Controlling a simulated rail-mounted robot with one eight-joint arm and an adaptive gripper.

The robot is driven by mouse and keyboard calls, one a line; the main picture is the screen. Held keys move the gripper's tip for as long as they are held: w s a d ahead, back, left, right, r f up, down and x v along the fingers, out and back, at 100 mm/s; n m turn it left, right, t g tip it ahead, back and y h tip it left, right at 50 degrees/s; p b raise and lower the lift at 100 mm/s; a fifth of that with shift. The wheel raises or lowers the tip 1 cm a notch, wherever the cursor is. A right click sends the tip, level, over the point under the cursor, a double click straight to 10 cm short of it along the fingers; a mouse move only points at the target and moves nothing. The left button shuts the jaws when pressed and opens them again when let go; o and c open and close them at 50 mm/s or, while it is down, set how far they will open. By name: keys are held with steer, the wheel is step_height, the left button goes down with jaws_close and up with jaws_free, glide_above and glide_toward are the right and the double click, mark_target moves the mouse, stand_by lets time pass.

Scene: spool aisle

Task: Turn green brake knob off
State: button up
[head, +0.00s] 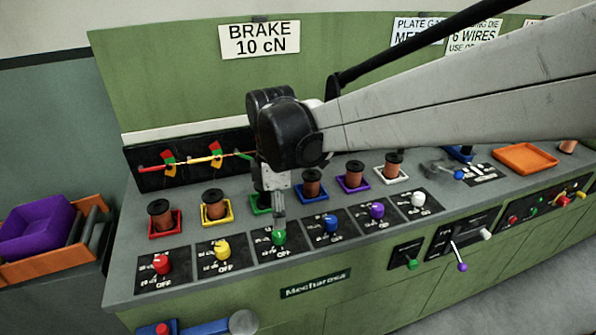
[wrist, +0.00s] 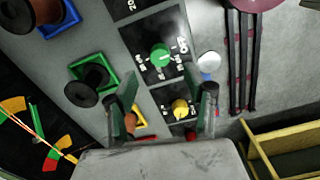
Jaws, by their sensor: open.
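The green brake knob (head: 279,238) stands on a black plate marked OFF, third from the left in a row of coloured knobs. In the wrist view the green knob (wrist: 160,55) is above and between my fingertips, clear of both; its exact pointer direction is too small to read. My gripper (head: 278,212) is just above and behind the knob in the head view, pointing down. In the wrist view my gripper (wrist: 168,92) is open and empty, its two fingers spread. The yellow knob (wrist: 180,107) shows between the fingers.
The red knob (head: 161,265) and yellow knob (head: 222,250) stand left of the green one, the blue knob (head: 330,224) and purple knob (head: 376,210) right. Copper spools in coloured trays, including a green tray (wrist: 108,71), line the panel behind. An orange tray (head: 525,158) lies far right.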

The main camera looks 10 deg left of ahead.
mark_target(280, 233)
steer(key=shift+r, duration=2.15)
steer(key=shift+d, duration=0.1)
